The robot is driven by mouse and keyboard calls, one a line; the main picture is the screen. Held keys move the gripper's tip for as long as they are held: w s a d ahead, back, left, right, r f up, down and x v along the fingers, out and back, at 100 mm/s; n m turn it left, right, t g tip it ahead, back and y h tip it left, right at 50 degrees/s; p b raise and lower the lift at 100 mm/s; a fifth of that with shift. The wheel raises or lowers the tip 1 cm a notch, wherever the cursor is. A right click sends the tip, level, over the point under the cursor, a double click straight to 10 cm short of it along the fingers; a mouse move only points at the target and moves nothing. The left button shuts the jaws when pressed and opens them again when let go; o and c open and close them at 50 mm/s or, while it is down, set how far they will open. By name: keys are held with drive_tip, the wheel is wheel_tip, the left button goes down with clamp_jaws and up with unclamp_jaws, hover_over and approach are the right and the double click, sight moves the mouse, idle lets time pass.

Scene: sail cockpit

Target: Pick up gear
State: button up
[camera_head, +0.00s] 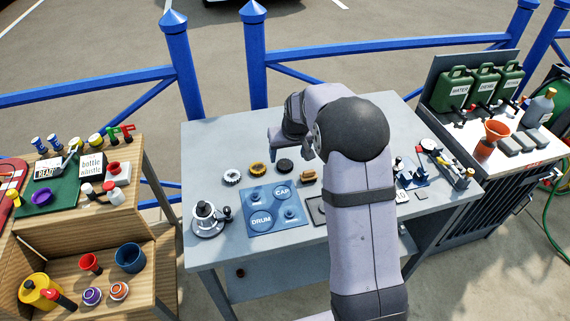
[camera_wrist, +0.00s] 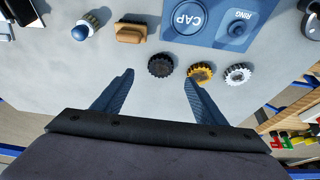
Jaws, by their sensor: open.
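Three toothed gears lie in a row on the grey table: a black gear (camera_head: 285,165), a gold gear (camera_head: 257,169) and a silver-white gear (camera_head: 232,175). The wrist view shows the black gear (camera_wrist: 160,65), the gold gear (camera_wrist: 199,72) and the silver gear (camera_wrist: 238,74). My gripper (camera_wrist: 158,77) is open and empty, its fingers well apart. In the wrist view the black gear appears just beyond the gap between the fingertips, and the gold gear near the right fingertip. In the head view my arm hides much of the gripper.
A blue board (camera_head: 274,222) marked DRUM and CAP lies in front of the gears. A tan block (camera_head: 308,176) sits right of the black gear, and a metal device (camera_head: 207,217) stands at the table's left. A blue railing (camera_head: 181,70) runs behind. The table's back left is clear.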

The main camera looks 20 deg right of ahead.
sight(285, 164)
drive_tip(key=shift+p+x, duration=1.7)
drive_tip(key=shift+x, duration=2)
drive_tip(key=shift+r, duration=0.1)
drive_tip(key=c, duration=1.3)
